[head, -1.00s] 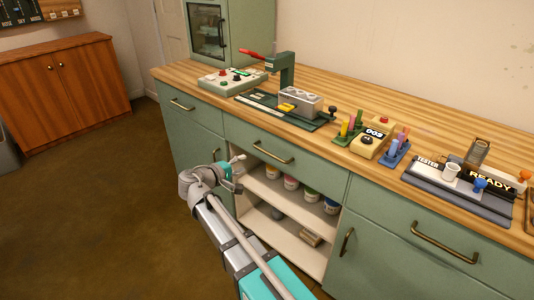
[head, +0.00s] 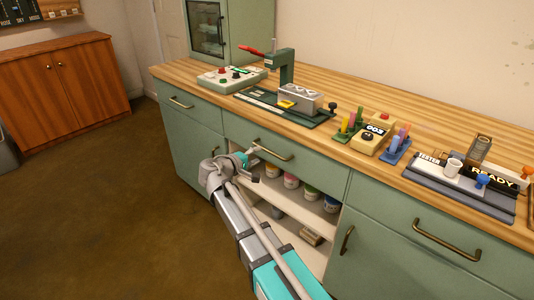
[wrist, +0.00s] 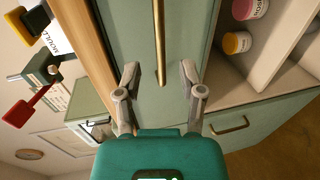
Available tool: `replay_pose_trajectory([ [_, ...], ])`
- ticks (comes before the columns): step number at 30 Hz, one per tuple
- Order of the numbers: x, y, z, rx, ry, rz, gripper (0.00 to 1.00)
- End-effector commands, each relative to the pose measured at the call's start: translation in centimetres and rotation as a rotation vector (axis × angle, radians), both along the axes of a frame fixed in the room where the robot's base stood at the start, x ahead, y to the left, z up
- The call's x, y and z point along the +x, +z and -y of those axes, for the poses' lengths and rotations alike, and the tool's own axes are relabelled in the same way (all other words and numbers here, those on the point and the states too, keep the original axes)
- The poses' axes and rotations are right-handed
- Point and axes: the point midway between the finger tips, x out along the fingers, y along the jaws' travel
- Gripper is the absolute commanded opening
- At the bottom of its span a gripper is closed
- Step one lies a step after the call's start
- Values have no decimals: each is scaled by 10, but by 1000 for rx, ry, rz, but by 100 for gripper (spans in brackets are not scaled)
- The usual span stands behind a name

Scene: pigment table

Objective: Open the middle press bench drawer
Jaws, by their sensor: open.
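The middle drawer (head: 315,168) of the green press bench is closed, its front flush with the bench. Its brass bar handle (head: 273,150) runs across the drawer front, and it also shows in the wrist view (wrist: 160,40). My gripper (head: 254,149) is at the left end of this handle. In the wrist view my gripper (wrist: 160,78) is open, with one finger on each side of the handle's end. I cannot tell whether either finger touches the handle or the drawer front.
An open shelf with several jars (head: 291,181) lies below the drawer. The left drawer handle (head: 181,103) and right drawer handle (head: 445,240) are on either side. A lever press (head: 284,68) and coloured holders stand on the wooden top (head: 350,100). The floor (head: 100,210) in front is clear.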

Motion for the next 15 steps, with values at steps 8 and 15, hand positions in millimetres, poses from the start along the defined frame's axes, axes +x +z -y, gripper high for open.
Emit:
replay_pose_trajectory([
  [8, 33, -10, 25, 0, -1, 0, 51],
  [15, 49, -13, 37, 0, 0, 0, 51],
])
